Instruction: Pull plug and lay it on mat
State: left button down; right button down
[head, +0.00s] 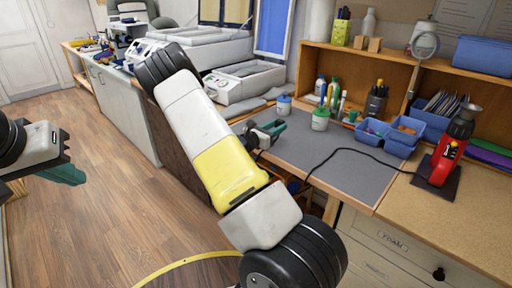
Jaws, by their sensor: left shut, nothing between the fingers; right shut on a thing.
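The grey mat (350,165) lies on the workbench, its front edge along the bench edge. A black cord (345,150) runs from the red heat tool (443,155) across the mat and down over the front edge. My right gripper (277,128) is shut at the mat's left end, with green fingers. A short dark length of cord hangs just below it. The plug between its fingers is too small and hidden to make out clearly. My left gripper (72,174) is shut and empty, over the floor at the far left, well away from the bench.
Two small lidded jars (320,119) stand at the mat's back edge. Blue bins (385,136) stand at its back right, under wooden shelves (345,65). A white machine (240,82) stands behind my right arm. The mat's middle is clear apart from the cord.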

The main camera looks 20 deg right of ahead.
jog(key=shift+w+d, duration=0.15)
jog(key=shift+d, duration=2.05)
jog(key=shift+w+d, duration=0.15)
jog(key=shift+d, duration=2)
jog(key=shift+f, duration=0.2)
jog(key=shift+f, duration=0.65)
jog(key=shift+c, duration=0.7)
grip_release()
jog(key=shift+a, duration=0.1)
jog(key=shift+v, duration=1.65)
notch_tip(320, 180, up, 15)
